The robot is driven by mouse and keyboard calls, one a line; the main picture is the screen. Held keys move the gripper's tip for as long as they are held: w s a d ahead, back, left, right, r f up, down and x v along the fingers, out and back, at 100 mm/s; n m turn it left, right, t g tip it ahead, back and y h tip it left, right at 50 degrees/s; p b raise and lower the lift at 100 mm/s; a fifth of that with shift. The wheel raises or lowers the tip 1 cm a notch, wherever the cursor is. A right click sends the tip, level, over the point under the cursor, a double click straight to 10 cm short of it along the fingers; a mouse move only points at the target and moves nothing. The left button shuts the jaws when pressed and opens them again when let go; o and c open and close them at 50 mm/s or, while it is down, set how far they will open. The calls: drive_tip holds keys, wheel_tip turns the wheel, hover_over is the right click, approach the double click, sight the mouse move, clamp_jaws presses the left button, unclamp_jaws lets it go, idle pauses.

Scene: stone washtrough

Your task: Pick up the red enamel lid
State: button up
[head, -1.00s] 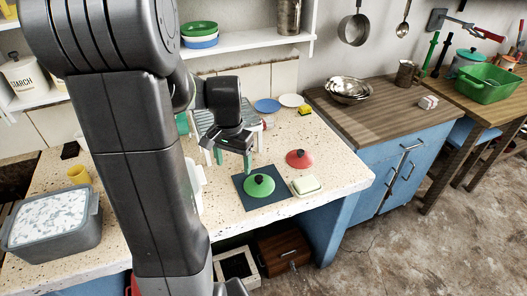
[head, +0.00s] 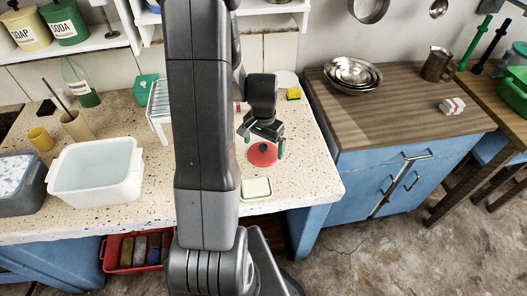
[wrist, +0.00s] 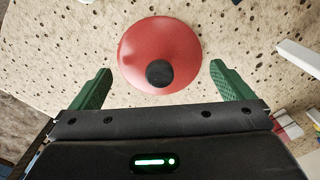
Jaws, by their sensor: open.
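The red enamel lid (head: 262,155) lies on the speckled stone counter, round with a black knob. It also shows in the wrist view (wrist: 152,47), just beyond and between the fingertips. My gripper (head: 263,139) is over the lid in the head view. In the wrist view my gripper (wrist: 159,78) has its two green fingers wide apart, one to each side of the lid's near part, with nothing held. The gap in height between fingers and lid is hard to judge.
A pale butter dish (head: 257,188) stands just in front of the lid. A white rack (head: 160,105) and a white basin (head: 97,172) are to the left. A yellow sponge (head: 293,94) lies behind. Bare counter (head: 310,165) is right of the lid.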

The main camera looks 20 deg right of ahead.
drive_tip(key=shift+f, duration=0.75)
